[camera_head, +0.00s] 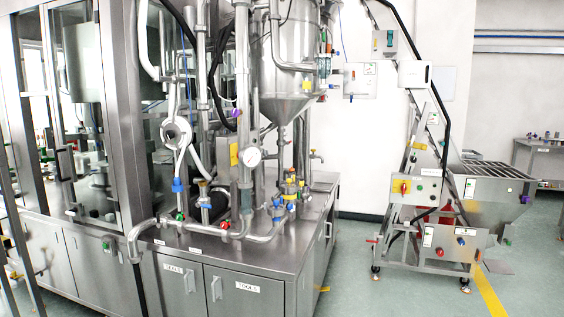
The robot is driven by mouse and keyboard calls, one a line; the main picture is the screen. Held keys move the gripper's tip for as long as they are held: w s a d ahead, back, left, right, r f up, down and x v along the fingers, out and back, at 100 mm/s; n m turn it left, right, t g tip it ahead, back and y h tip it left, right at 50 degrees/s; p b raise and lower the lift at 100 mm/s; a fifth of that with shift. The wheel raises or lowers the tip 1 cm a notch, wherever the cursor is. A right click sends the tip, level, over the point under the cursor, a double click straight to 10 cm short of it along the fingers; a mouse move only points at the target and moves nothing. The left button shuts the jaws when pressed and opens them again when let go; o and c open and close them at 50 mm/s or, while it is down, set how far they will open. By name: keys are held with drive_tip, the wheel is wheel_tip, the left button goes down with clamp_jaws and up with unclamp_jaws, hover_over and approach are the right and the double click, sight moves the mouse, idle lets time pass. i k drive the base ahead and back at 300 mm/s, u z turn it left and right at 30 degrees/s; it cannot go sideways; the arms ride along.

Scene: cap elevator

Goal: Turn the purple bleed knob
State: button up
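A small purple knob (236,113) sits on the upright steel pipework of the filling machine, above the round white pressure gauge (251,157). A second purple part (524,199) shows at the right side of the hopper on the cap elevator (432,190). Both are small and far off. I cannot tell from any label which one is the bleed knob, or how either is turned. My gripper is not in this view.
A steel cabinet (247,291) with drawers labelled SEALS and TOOLS carries the pipes, a cone-bottomed tank (290,62) and coloured valves. Open green floor (372,262) lies between it and the cap elevator. A far bench (530,152) stands at the right.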

sight(235, 112)
drive_tip(key=i, duration=0.7)
drive_tip(key=u, duration=2.95)
drive_tip(key=i, duration=0.5)
drive_tip(key=z, duration=2.35)
